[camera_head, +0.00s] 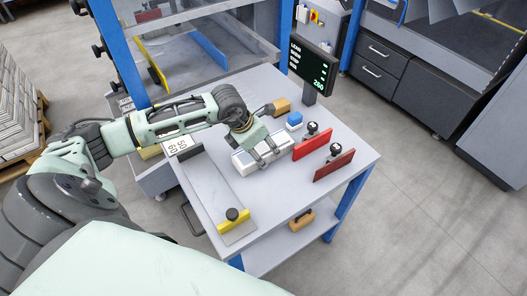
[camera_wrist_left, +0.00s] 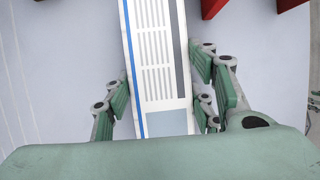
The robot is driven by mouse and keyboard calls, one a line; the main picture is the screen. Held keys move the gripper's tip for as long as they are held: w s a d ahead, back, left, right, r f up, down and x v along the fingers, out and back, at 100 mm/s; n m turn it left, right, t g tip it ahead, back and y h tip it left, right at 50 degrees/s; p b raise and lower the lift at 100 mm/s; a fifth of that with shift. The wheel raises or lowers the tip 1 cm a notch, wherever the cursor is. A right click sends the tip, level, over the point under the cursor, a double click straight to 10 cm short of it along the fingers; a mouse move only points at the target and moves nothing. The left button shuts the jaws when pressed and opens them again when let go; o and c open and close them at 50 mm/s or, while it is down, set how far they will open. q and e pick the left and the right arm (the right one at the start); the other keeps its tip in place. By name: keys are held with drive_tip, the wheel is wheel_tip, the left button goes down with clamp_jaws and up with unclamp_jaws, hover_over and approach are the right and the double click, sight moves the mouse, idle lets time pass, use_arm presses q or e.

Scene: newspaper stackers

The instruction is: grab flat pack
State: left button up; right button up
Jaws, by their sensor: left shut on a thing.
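The flat pack (camera_head: 245,165) is a white, flat, long box on the grey table, with a blue stripe along one side. In the left wrist view the flat pack (camera_wrist_left: 154,60) shows printed grey lines and a dark band, and runs lengthwise between the fingers. My left gripper (camera_head: 262,155) is over the pack from above, with its fingers on either side of it. In the left wrist view the left gripper (camera_wrist_left: 160,100) is shut on the pack. Its fingertips' contact is partly hidden. My right gripper is not in view.
Two red blocks with black knobs (camera_head: 312,145) (camera_head: 335,165) stand right of the pack. A blue item (camera_head: 294,120) and a tan block (camera_head: 281,105) lie behind. A yellow stop (camera_head: 234,222) is at the front left. A display (camera_head: 312,68) stands at the back edge.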

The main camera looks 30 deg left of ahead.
use_arm(q)
drive_tip(key=shift+r, duration=0.1)
drive_tip(key=c, duration=0.4)
drive_tip(key=shift+w, duration=0.1)
